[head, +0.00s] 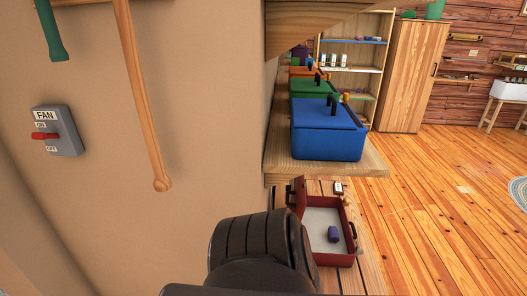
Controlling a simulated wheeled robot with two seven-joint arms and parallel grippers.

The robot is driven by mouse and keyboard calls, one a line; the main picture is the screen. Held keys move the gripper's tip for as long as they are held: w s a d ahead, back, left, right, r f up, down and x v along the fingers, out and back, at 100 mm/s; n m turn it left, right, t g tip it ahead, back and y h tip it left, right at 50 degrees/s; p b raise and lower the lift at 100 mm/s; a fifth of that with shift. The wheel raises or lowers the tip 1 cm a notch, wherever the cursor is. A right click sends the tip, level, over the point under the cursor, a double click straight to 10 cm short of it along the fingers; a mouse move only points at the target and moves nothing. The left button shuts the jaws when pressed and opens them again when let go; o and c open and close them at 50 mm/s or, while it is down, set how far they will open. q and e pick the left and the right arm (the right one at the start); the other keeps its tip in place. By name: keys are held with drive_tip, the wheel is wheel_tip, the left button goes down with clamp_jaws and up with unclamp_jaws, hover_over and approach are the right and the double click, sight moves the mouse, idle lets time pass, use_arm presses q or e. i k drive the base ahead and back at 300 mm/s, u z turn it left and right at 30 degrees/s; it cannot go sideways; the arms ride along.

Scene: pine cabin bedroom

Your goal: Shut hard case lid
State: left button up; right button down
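A dark red hard case (349,245) sits on a low wooden surface at the bottom middle of the head view. Its lid (299,193) stands raised on the left side, so the case is open. The inside is pale grey, and a small purple object (333,234) lies in it. A black handle shows on the right side. A black link of my arm is in front of the case's left part and hides some of the lid. Neither of my grippers shows in this view.
Closed blue (327,143), green (308,107) and orange (302,72) boxes stand in a row on a wooden ledge (365,168) above and behind the case. A wall with a fan switch (56,131) fills the left.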

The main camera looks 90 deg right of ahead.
sight(296, 202)
drive_tip(key=z, duration=0.95)
drive_tip(key=i, duration=0.8)
drive_tip(key=z, duration=2.55)
drive_tip(key=k, duration=0.45)
drive_tip(key=u, duration=0.25)
drive_tip(key=i, duration=0.4)
drive_tip(key=u, duration=0.1)
